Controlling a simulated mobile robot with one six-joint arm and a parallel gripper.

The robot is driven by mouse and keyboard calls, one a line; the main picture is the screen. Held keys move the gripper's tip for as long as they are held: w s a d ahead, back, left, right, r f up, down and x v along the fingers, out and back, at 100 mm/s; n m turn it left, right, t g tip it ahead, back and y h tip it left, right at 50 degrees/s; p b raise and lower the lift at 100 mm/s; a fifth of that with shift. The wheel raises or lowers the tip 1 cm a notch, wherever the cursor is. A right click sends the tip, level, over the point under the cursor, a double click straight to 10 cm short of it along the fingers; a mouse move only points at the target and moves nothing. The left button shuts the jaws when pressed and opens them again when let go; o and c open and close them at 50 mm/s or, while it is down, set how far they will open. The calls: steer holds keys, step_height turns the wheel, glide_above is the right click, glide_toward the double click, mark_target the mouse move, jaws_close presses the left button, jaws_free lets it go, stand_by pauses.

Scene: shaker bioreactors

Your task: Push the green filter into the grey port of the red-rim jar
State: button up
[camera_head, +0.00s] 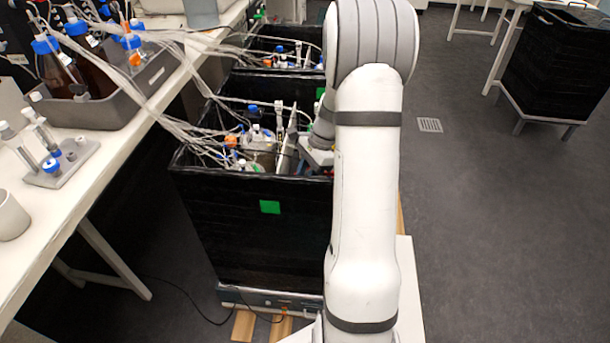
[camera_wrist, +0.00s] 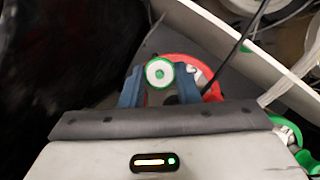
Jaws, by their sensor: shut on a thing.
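In the wrist view the green filter (camera_wrist: 159,73), a green ring with a white centre, sits between the two blue fingers of my gripper (camera_wrist: 159,84), which is shut on it. The red-rim jar (camera_wrist: 207,76) lies below and behind the filter, its red rim partly covered by the fingers and filter. The grey port is not clearly visible; a dark spot shows just under the filter, and I cannot tell whether the filter touches a port. In the head view my gripper (camera_head: 318,157) reaches down into the near black box, mostly hidden by my arm.
The black box (camera_head: 250,225) has high walls close around my gripper. A white divider (camera_wrist: 240,49) runs beside the jar. A black cable (camera_wrist: 243,45) and tubes pass near the jar. Another green-capped part (camera_wrist: 288,130) is at lower right. The bench (camera_head: 105,165) stands left.

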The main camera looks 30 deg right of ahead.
steer(key=shift+f, duration=0.2)
steer(key=o, duration=1.1)
steer(key=shift+c, duration=0.2)
steer(key=p+v, duration=0.1)
steer(key=v, duration=0.7)
steer(key=shift+f, duration=0.1)
